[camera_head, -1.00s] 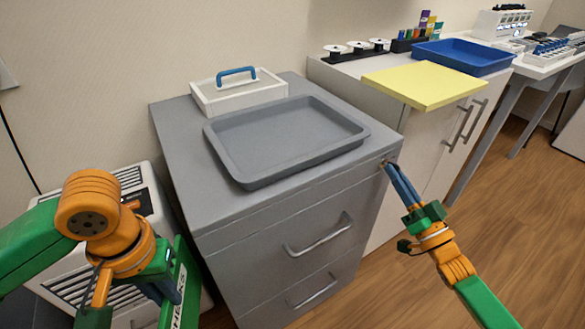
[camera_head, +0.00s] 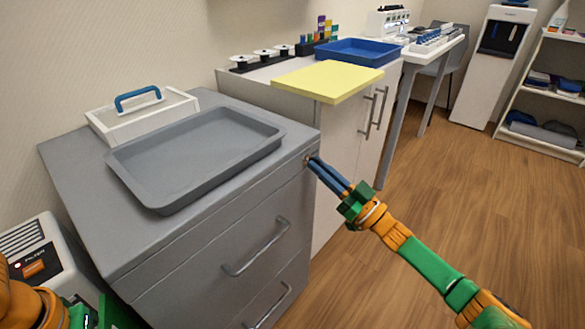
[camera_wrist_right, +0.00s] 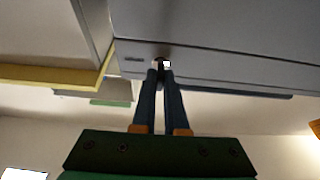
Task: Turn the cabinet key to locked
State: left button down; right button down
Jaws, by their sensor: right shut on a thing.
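The grey drawer cabinet (camera_head: 200,235) stands in the middle left of the head view. Its key (camera_head: 308,159) is at the top right corner of the front face, mostly hidden by my fingertips. My right gripper (camera_head: 314,163) reaches it from the right and is shut on it. In the right wrist view the two blue fingers of my right gripper (camera_wrist_right: 160,68) are close together on the small dark key (camera_wrist_right: 159,61) against the cabinet face (camera_wrist_right: 215,55). The key's exact angle is too small to tell. Part of my left arm shows at the bottom left, its fingers out of sight.
A grey tray (camera_head: 262,148) and a white box with a blue handle (camera_head: 139,97) are on the cabinet top. A yellow board (camera_head: 328,82) overhangs the white cupboard (camera_head: 335,160) beside my right gripper. The wooden floor (camera_head: 450,180) at the right is open.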

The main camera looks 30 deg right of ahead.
jog(key=shift+f, duration=0.1)
jog(key=c, duration=1)
grip_release()
jog(key=shift+o, duration=0.2)
pick_arm(q)
jog(key=shift+r+p, duration=0.45)
jog(key=shift+r, duration=0.05)
pick_arm(e)
jog(key=v, duration=1.2)
jog(key=shift+f, duration=0.1)
